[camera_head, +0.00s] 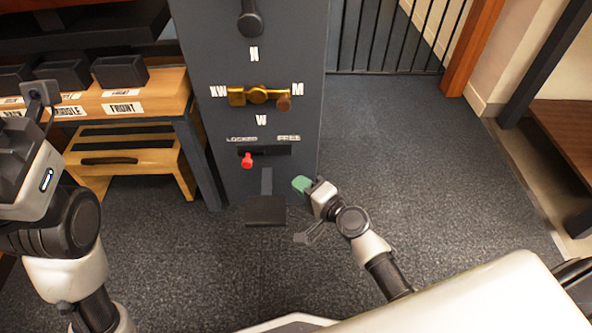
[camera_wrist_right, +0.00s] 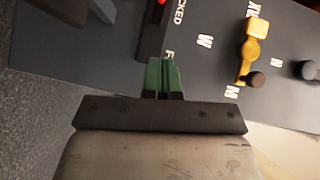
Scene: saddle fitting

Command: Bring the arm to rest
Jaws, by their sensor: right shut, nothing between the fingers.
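My right gripper (camera_head: 301,185) has green fingertips and is low in front of the dark panel (camera_head: 205,60), near its bottom right edge. It is shut and empty. In the right wrist view its green fingers (camera_wrist_right: 162,77) are together, with the panel behind them. My left arm comes in at the left edge of the head view; its fingers do not show.
The panel bears a brass handle (camera_head: 258,96) among the letters N, XW, M and W. A red knob (camera_head: 247,160) sits at the LOCKED end of a slot. A wooden step stool (camera_head: 130,163) stands left. Carpet (camera_head: 420,150) is clear on the right.

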